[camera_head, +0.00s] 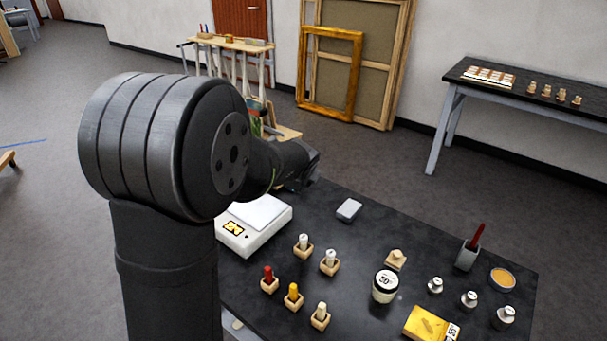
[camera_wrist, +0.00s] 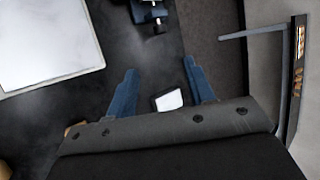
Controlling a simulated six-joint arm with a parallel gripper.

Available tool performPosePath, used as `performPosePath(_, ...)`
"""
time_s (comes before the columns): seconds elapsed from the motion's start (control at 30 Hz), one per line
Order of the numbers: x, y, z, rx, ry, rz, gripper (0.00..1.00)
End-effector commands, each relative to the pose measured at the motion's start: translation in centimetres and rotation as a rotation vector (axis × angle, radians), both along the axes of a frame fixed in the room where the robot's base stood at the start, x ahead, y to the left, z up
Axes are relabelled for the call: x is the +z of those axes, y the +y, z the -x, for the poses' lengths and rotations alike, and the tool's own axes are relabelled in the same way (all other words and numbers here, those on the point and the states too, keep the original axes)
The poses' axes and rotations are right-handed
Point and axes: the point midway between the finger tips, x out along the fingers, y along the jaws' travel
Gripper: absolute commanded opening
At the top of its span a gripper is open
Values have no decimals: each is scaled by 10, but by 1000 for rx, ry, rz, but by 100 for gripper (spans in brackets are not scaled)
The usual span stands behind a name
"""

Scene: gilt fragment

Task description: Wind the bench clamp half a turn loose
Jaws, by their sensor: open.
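The bench clamp (camera_wrist: 150,12) shows as a dark blue metal body at the top edge of the wrist view, beside the edge of the black bench. Only part of it is in the picture, and I cannot make out its full handle. In the head view I cannot pick it out; my arm covers part of the bench. My gripper (camera_wrist: 160,76) is open, its two blue fingers spread with nothing held between them. The clamp lies beyond the fingertips and apart from them. In the head view my gripper (camera_head: 300,170) hangs over the bench's back left part.
A white scale (camera_head: 254,225) stands near my arm, its pan (camera_wrist: 45,45) left of the fingers. A small pale block (camera_head: 349,210) lies on the bench. Pigment vials (camera_head: 293,297) in wooden holders, a jar (camera_head: 385,286) and metal weights (camera_head: 469,299) stand further right.

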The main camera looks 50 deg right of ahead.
Motion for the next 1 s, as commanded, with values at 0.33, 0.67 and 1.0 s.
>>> performPosePath(0.33, 2, 1, 1, 0, 0, 0, 49)
performPosePath(0.67, 17, -38, -7, 15, -20, -186, 49)
performPosePath(1.0, 34, -62, 2, 0, 0, -385, 49)
